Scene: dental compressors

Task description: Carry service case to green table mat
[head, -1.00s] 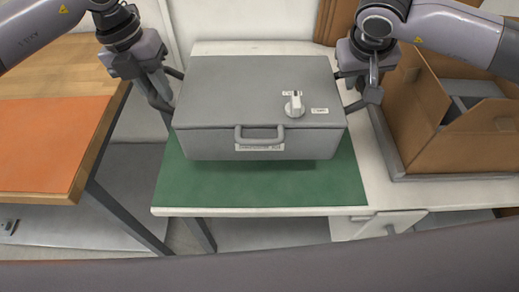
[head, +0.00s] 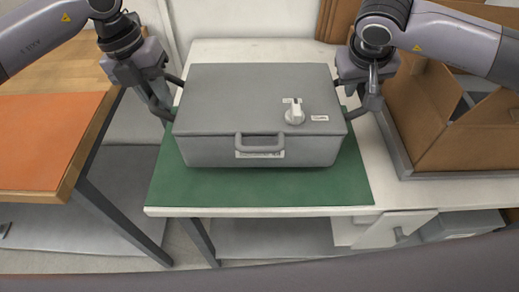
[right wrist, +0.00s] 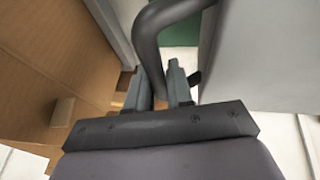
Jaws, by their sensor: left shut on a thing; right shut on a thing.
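The grey service case (head: 255,100) is level over the green table mat (head: 300,188), with a front handle, a label and a white knob on its lid. I cannot tell whether its underside touches the mat. My left gripper (head: 168,108) is shut at the case's left side. My right gripper (head: 357,108) is shut at its right side. In the right wrist view my right gripper (right wrist: 165,88) is closed around a dark curved side handle (right wrist: 150,45), beside the case's grey wall (right wrist: 260,50). The left grip point is mostly hidden.
The white table (head: 230,211) carries the mat. An open cardboard box (head: 455,140) in a grey tray stands close to the right arm. A wooden table with an orange mat (head: 45,140) stands at left, across a gap. Bare white tabletop shows behind the case.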

